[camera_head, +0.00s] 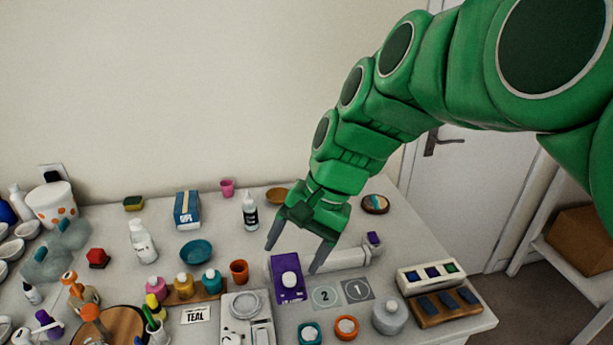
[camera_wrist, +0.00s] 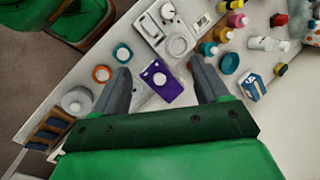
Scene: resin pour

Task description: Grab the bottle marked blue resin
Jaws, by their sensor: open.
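No label reading blue resin is legible. On a wooden rack stand a pink bottle (camera_head: 155,289), a yellow bottle (camera_head: 184,285) and a teal-blue bottle (camera_head: 211,280), behind a card (camera_head: 196,314) reading TEAL. The teal-blue bottle also shows in the wrist view (camera_wrist: 208,48). A white bottle (camera_head: 142,242) stands behind the rack, and a dark-labelled bottle (camera_head: 250,213) stands further back. My gripper (camera_head: 293,259) is open and empty above the purple box (camera_head: 287,290) with a white round top, right of the rack. The purple box shows between the fingers in the wrist view (camera_wrist: 163,88).
An orange cup (camera_head: 239,272) stands between the rack and my gripper. A teal bowl (camera_head: 196,251) and blue box (camera_head: 187,210) are behind. A white device (camera_head: 247,322), numbered mats (camera_head: 325,297) and grey jar (camera_head: 390,317) are in front. The left side is crowded.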

